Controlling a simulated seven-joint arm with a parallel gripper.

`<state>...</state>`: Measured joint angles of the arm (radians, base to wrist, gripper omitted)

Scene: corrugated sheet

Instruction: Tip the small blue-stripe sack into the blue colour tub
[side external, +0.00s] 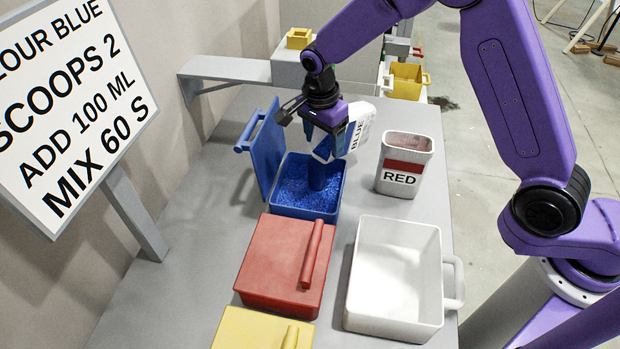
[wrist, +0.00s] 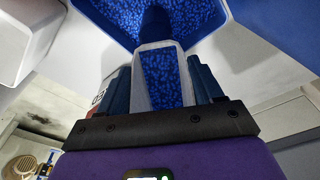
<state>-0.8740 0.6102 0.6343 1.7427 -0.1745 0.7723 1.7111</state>
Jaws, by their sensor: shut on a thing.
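The small blue-stripe sack (side external: 352,128), white with BLUE printed on it, is tilted over the blue colour tub (side external: 307,213). My gripper (side external: 325,140) is shut on the sack, and the fingers (wrist: 160,92) flank it in the wrist view. In the wrist view the sack's open mouth (wrist: 162,80) shows blue granules inside. A dark blue stream (side external: 317,176) runs from the sack down into the tub, which holds blue granules. The tub (wrist: 222,22) also shows at the top of the wrist view. The tub's blue lid (side external: 265,150) stands open on its left side.
A white tub marked RED (side external: 405,150) stands right of the blue tub. A red lidded tub (side external: 275,265) and a yellow one (side external: 255,330) are in front, beside an open white handled container (side external: 372,275). An instruction sign (side external: 75,100) stands at left.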

